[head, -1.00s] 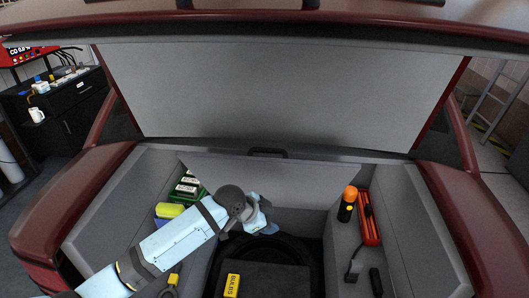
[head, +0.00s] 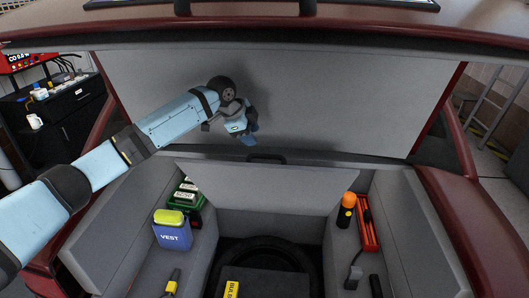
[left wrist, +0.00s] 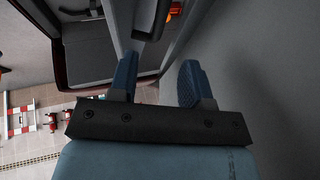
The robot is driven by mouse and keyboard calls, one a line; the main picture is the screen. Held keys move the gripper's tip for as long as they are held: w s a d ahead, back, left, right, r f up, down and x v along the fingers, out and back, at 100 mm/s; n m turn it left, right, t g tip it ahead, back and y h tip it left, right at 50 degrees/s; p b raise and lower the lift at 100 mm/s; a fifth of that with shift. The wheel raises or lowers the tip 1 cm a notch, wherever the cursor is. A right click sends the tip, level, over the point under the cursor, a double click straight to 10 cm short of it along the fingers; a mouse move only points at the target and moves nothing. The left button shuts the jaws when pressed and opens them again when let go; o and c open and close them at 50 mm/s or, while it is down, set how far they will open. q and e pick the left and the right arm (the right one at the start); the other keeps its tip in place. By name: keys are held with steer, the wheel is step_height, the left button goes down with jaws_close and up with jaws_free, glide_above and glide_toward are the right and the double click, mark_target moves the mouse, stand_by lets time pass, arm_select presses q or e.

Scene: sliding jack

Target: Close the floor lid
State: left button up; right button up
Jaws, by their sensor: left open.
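The floor lid (head: 270,188) is a grey panel standing tilted up at the back of the open compartment in the car's boot. A dark handle (head: 267,157) sits at its top edge. My left gripper (head: 249,139) is open and empty, just above the lid's top edge near the handle, in front of the grey back panel. In the left wrist view its two blue fingers (left wrist: 160,80) are spread, with a dark handle-like part (left wrist: 150,22) beyond them. Whether they touch anything is unclear. My right gripper is not in view.
Below the lid is the floor well with a dark spare tyre (head: 262,254). An orange-topped flashlight (head: 346,211) and red case (head: 367,225) stand right. The boot's back panel (head: 330,100) is close behind.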

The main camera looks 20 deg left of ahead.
mark_target(266, 155)
arm_select(q)
steer(key=p+x, duration=0.1)
steer(key=x, duration=0.9)
steer(key=shift+c, duration=0.2)
jaws_close()
